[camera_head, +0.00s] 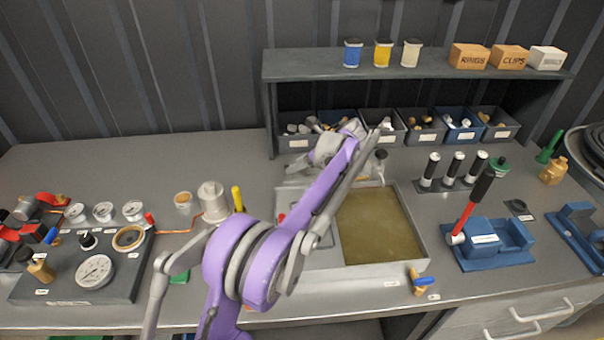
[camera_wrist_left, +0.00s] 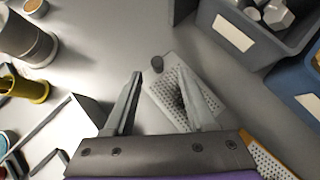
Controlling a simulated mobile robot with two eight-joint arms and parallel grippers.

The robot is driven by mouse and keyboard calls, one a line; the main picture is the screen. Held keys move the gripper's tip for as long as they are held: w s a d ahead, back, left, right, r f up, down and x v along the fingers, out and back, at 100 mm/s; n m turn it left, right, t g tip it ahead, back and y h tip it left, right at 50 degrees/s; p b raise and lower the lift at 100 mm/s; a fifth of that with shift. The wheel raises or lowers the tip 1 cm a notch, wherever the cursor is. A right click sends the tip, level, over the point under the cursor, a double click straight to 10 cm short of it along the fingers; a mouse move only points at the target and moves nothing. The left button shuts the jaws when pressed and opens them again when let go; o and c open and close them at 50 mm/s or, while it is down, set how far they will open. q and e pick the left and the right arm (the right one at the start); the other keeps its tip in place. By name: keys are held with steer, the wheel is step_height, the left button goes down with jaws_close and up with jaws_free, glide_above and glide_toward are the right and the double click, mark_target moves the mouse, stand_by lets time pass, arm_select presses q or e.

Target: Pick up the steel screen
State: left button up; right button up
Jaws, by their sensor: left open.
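The steel screen, a light perforated plate (camera_wrist_left: 168,98), lies on the grey bench in the left wrist view. A small dark round knob or peg is at its far end. In the head view only a pale edge of it (camera_head: 295,166) shows beside my gripper; the rest is hidden. My left gripper (camera_head: 318,156) is over the bench just behind the tank. In the wrist view its two fingers (camera_wrist_left: 160,76) are apart, with part of the plate showing between them and under the right finger. I cannot tell whether they touch it. My right gripper is not in view.
A tank with murky liquid (camera_head: 425,232) is in front of the gripper. Small-parts bins (camera_head: 297,143) line the shelf behind. The back-left bench is clear.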

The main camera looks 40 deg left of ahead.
arm_select(q)
steer(key=x, duration=0.4)
steer(key=shift+s, duration=0.1)
steer(key=shift+r, duration=0.1)
jaws_close()
